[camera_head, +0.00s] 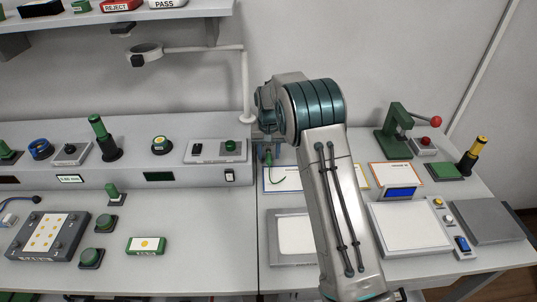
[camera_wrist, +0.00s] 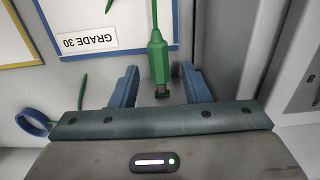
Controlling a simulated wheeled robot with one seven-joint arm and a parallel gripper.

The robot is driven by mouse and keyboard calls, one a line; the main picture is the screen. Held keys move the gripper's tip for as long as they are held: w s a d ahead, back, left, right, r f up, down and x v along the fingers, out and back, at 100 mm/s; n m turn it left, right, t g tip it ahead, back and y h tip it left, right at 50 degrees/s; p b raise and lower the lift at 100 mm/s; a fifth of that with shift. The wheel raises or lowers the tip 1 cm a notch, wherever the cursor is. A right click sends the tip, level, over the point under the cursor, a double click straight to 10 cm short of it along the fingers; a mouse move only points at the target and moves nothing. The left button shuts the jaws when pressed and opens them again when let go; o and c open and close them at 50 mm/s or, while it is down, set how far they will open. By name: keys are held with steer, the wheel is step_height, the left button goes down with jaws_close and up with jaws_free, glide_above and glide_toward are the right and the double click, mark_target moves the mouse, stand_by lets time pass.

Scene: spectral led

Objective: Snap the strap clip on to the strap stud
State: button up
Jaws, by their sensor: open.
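A green clip-like piece (camera_wrist: 158,58) on a green cord, with a dark tip, stands between the two blue fingers of my gripper (camera_wrist: 159,70) in the wrist view. I take it for the strap clip. The fingers are open, with a visible gap on each side of it. I cannot identify the strap stud in either view.
A blue ring (camera_wrist: 33,123) and a framed card (camera_wrist: 88,26) lie left of my gripper in the wrist view. A lamp post (camera_head: 245,85) rises close behind. A switch panel (camera_head: 217,151) stands left, and a green press (camera_head: 393,132) far right.

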step_height(320, 180, up, 14)
steer(key=b, duration=0.1)
stand_by(0.4)
